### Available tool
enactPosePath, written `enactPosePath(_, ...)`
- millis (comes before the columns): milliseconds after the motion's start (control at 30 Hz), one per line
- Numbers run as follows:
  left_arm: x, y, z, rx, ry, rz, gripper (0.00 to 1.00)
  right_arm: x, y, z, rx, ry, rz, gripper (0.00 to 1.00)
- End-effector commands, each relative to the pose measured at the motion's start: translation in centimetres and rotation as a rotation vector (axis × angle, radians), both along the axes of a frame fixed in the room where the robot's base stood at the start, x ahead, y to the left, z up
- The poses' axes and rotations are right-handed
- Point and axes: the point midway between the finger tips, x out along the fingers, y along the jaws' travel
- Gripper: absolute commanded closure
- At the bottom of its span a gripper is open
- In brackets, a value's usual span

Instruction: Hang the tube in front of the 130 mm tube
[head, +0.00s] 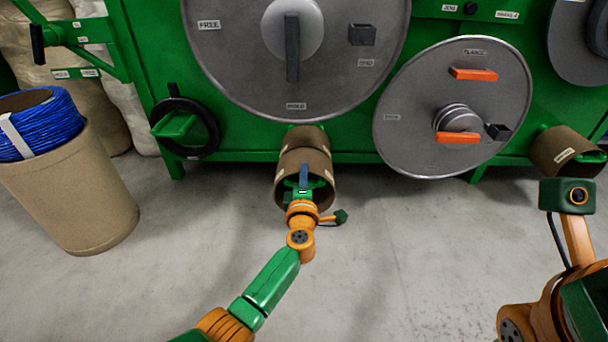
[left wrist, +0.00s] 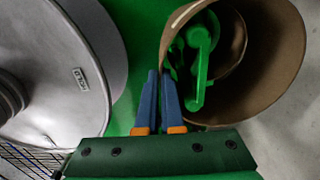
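A brown cardboard tube (head: 283,168) is under the big grey disc, its open end facing me. It also shows in the left wrist view (left wrist: 284,58), surrounding a green hooked bar (left wrist: 202,55). A second brown tube (head: 305,136) sits directly behind it; its label is too small to read. My left gripper (head: 303,170) is at the near tube's open end. In the left wrist view, its blue fingers (left wrist: 159,74) are close together at the tube's wall, seemingly pinching the rim. My right arm is at the right edge; its fingers do not show.
Another brown tube (head: 563,151) hangs at the right, near my right arm. A green machine frame (head: 240,142) carries grey discs (head: 400,125) and a black handwheel (head: 208,128). A brown drum (head: 75,195) with blue cable (head: 45,122) stands left. The front floor is clear.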

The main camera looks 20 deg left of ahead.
Motion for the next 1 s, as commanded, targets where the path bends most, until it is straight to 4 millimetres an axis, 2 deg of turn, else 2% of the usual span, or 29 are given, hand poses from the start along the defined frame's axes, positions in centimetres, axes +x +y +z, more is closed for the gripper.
enactPosePath(1000, 1.2, 0.3, 0.0, 0.001, 0.0, -0.001, 1.0, -0.1, 0.0, -1.0, -0.001, -0.004, 0.0, 0.5)
